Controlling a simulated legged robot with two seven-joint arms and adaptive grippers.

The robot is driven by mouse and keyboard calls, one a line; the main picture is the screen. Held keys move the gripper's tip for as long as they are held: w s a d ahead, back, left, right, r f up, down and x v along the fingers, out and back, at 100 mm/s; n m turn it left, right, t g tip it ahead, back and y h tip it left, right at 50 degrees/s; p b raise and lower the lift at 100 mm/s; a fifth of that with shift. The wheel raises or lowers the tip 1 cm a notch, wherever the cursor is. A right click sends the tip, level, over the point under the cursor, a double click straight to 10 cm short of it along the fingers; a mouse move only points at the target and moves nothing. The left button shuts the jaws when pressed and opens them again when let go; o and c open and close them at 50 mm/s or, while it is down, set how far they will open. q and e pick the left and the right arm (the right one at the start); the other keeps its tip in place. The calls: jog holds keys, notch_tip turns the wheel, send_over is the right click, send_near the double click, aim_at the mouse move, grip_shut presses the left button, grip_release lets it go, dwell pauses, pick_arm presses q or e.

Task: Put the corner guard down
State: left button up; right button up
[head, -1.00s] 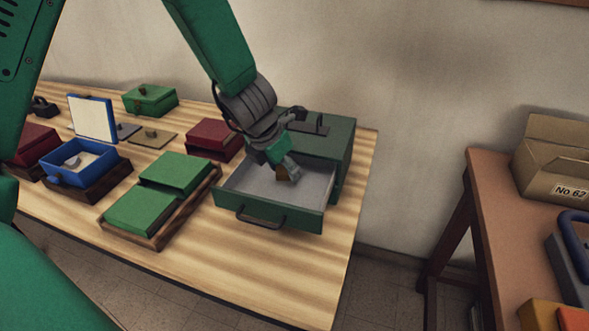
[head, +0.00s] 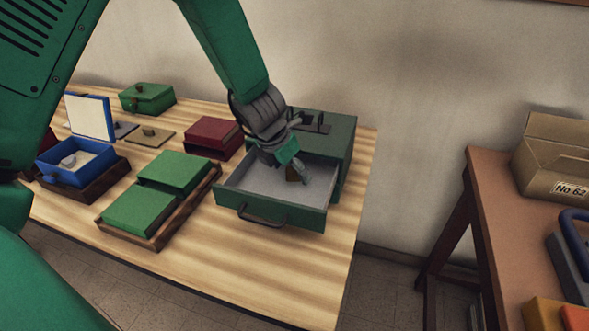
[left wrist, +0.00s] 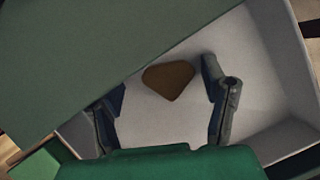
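The corner guard is a small brown, rounded three-cornered piece; it shows in the left wrist view (left wrist: 168,80) over the pale floor of the open drawer. In the head view the corner guard (head: 292,174) is partly hidden by my left gripper (head: 299,176). My left gripper reaches down into the drawer. In the left wrist view its two fingers (left wrist: 166,88) are spread, with a gap on each side of the guard. The drawer (head: 251,181) is pulled out of a dark green cabinet (head: 335,145). My right gripper is not in view.
Left of the drawer are a wooden tray (head: 152,238) with green covers, a dark red box (head: 212,134) and an open blue box (head: 62,172). The cabinet top overhangs close to my left gripper. The table's front right is bare.

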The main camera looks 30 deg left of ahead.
pick_arm(q)
jog(key=shift+s+a+f, duration=0.1)
jog(key=shift+a+f, duration=0.1)
jog(key=shift+a, duration=0.35)
jog(key=shift+d+r, duration=0.2)
jog(key=shift+d, duration=0.1)
jog(key=p+v, duration=0.4)
jog(key=v, duration=0.8)
jog(key=shift+d+r+p, duration=0.15)
jog(key=shift+r+p, duration=0.05)
jog(key=shift+p, duration=0.1)
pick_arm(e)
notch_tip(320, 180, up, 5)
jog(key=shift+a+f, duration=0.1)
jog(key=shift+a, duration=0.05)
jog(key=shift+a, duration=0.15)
